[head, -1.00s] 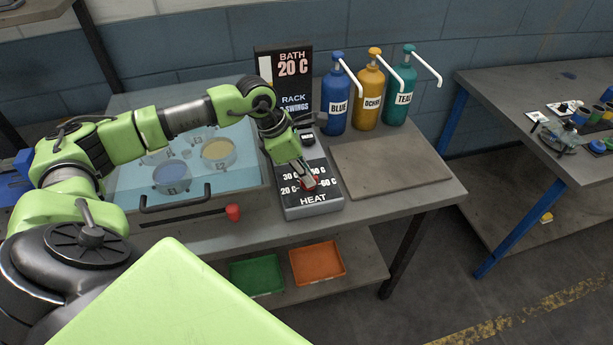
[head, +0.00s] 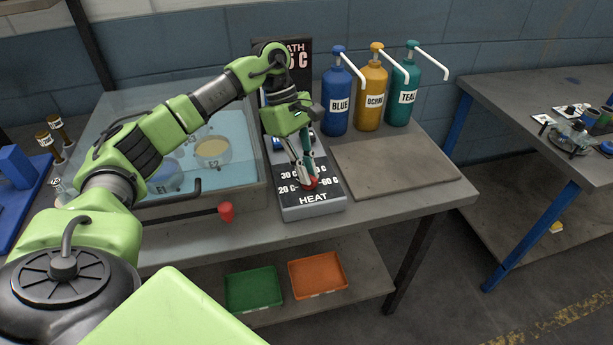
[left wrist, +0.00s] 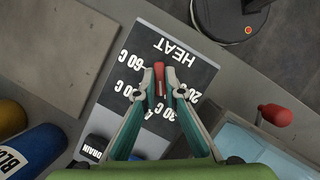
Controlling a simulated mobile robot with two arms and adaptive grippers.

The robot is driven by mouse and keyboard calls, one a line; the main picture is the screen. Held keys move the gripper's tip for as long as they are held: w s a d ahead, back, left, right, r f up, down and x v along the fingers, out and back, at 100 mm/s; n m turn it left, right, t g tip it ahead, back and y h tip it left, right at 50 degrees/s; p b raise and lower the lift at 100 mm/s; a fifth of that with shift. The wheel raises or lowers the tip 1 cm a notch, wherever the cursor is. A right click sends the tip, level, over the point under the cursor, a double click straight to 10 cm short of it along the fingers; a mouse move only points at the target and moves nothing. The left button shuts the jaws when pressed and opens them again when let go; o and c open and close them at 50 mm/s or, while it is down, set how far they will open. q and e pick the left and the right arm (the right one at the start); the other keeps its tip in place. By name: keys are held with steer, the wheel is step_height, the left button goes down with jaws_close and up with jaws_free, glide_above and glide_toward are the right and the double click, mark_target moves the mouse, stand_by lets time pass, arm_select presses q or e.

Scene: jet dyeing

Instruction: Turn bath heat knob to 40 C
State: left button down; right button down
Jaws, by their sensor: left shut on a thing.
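The heat panel (head: 314,207) is a dark box with a white temperature scale and the word HEAT, at the table's front. It also shows upside down in the left wrist view (left wrist: 180,75). Its red knob (left wrist: 159,73) is a narrow bar between my fingertips. My left gripper (head: 307,183) is shut on the knob from above; its fingers (left wrist: 159,88) hide part of the scale. The bath display (head: 301,60) stands behind and is partly covered by my arm; its reading ends in what looks like 5 C. My right gripper is out of view.
The glass-lidded bath (head: 250,195) with its red-ended lever (head: 226,212) is left of the panel. Blue (head: 336,100), ochre (head: 369,100) and teal (head: 402,95) pump bottles stand behind a bare board (head: 390,168). Green and orange trays lie on the lower shelf.

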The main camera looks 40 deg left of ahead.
arm_select(q)
steer(key=m, duration=0.1)
steer(key=m+g+b, duration=0.1)
steer(key=m, duration=0.1)
steer(key=shift+w+m+b, duration=0.2)
steer(key=shift+m+b, duration=0.1)
steer(key=shift+r+m+g+y+b, duration=0.1)
steer(key=shift+m+g+y+b, duration=0.45)
steer(key=shift+m, duration=0.85)
steer(key=c, duration=2.1)
jaws_free()
steer(key=shift+c, duration=0.2)
steer(key=v, duration=1.2)
steer(key=shift+w+d, duration=0.1)
